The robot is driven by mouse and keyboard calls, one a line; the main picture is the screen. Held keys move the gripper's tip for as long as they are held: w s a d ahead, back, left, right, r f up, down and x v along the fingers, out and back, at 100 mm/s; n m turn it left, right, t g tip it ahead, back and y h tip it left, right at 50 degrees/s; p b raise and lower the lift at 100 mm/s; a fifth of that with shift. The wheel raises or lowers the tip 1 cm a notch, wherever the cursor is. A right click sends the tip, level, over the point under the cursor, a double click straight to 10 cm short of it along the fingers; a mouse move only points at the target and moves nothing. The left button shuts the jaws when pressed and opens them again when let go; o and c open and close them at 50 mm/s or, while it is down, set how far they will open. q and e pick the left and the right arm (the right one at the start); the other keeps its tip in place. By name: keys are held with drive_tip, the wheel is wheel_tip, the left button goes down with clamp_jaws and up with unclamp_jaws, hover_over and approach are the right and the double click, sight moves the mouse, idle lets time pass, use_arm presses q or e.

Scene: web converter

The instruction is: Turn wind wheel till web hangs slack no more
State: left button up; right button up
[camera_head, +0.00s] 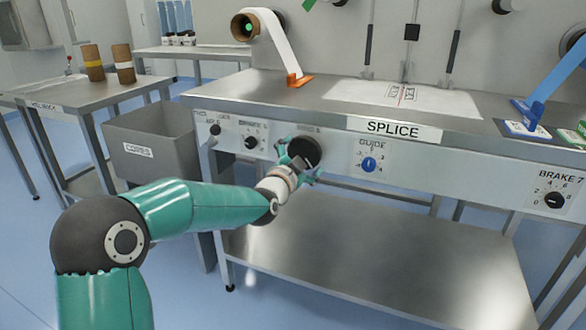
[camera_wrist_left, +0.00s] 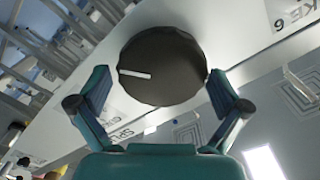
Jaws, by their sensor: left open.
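The wheel (camera_head: 305,151) is a dark round knob on the front panel of the bench, left of the GUIDE dial. Its label is too small to read. In the left wrist view the wheel (camera_wrist_left: 162,66) shows a white line pointing left. My left gripper (camera_head: 298,163) is open, with its fingers on either side of the wheel; the right finger in the wrist view looks very close to the rim, but contact cannot be told. A white web (camera_head: 277,43) runs from a brown core (camera_head: 244,27) down to an orange piece (camera_head: 299,80) on the bench top. My right gripper is out of view.
The blue GUIDE dial (camera_head: 369,164) is right of the wheel, and a black brake dial (camera_head: 251,142) is left of it. A grey bin (camera_head: 150,145) stands left of the bench. A steel shelf (camera_head: 380,260) lies below. A blue web (camera_head: 556,80) hangs at the far right.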

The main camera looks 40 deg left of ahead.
use_arm(q)
drive_tip(key=v, duration=1.1)
drive_tip(key=shift+d+f, duration=0.1)
drive_tip(key=shift+d, duration=0.05)
idle(0.7)
